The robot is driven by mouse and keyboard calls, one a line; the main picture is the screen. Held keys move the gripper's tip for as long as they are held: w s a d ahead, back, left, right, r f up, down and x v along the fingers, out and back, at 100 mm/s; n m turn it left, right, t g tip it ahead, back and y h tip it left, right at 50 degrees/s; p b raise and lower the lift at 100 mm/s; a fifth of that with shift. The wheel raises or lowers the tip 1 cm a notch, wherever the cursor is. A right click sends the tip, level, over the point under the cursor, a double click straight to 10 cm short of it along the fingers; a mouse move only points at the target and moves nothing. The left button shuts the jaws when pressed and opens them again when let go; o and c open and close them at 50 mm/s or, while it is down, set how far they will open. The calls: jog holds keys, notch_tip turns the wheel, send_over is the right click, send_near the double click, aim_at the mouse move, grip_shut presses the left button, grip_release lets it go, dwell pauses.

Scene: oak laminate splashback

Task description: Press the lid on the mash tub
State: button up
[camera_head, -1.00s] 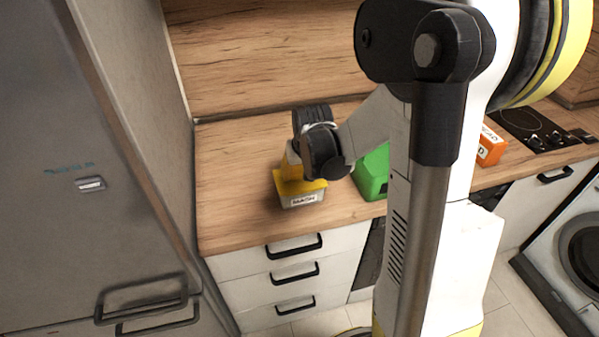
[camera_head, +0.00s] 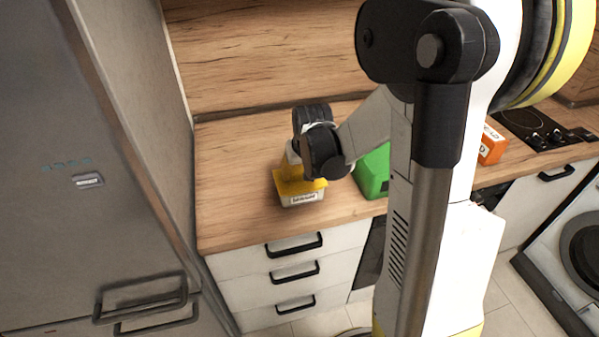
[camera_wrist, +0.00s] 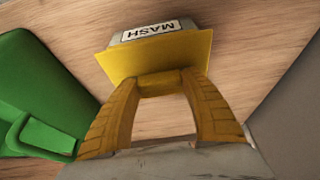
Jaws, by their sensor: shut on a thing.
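The mash tub (camera_head: 302,200) is a pale grey box with a white label on its front, standing on the wooden counter. In the wrist view the label on the tub (camera_wrist: 152,30) reads MASH. The yellow lid (camera_head: 300,186) lies over the tub's top; it also shows in the wrist view (camera_wrist: 155,58). I cannot tell whether it is fully seated. My gripper (camera_wrist: 158,86) has yellow fingers, closed on the raised middle part of the lid. In the head view my gripper (camera_head: 291,172) comes down from above, and my wrist hides the back of the lid.
A green container (camera_head: 372,174) stands close to the right of the tub, partly behind my arm. An orange box (camera_head: 491,146) is farther right by the hob (camera_head: 535,127). A tall grey fridge (camera_head: 110,180) stands at the left. The counter (camera_head: 232,195) left of the tub is clear.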

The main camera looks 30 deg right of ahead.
jog(key=o, duration=1.6)
jog(key=shift+r+p, duration=2.65)
jog(key=shift+r, duration=0.9)
grip_shut()
